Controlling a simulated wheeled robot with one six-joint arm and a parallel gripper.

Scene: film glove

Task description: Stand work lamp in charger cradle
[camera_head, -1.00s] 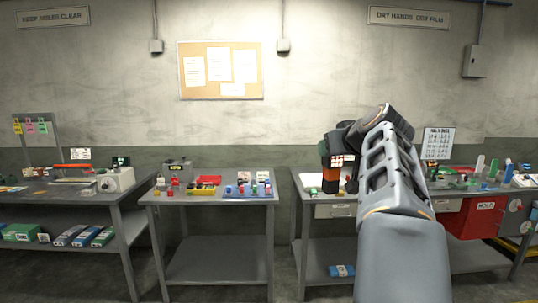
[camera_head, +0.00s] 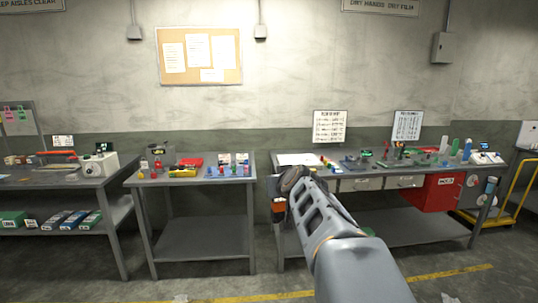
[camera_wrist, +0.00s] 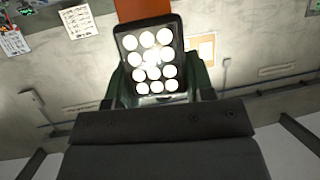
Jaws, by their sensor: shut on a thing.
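The work lamp (camera_wrist: 152,60) fills the top middle of the wrist view, with a dark-rimmed head of several lit white LEDs and an orange body part beyond it. In the head view the lamp (camera_head: 279,207) is small, orange and dark, just left of my arm. My gripper (camera_wrist: 158,84) is shut on the lamp, with a finger on each side of its head. In the head view my gripper (camera_head: 276,190) is mostly hidden by my wrist, off the left front corner of the right bench. I cannot tell which small device is the charger cradle.
The right bench (camera_head: 385,188) carries a white sheet (camera_head: 298,159), a dark device with a green display (camera_head: 366,154), and several small items. A red box (camera_head: 437,191) hangs beneath it. The middle bench (camera_head: 190,181) holds small parts. A gap separates these benches. A yellow cart (camera_head: 522,192) stands far right.

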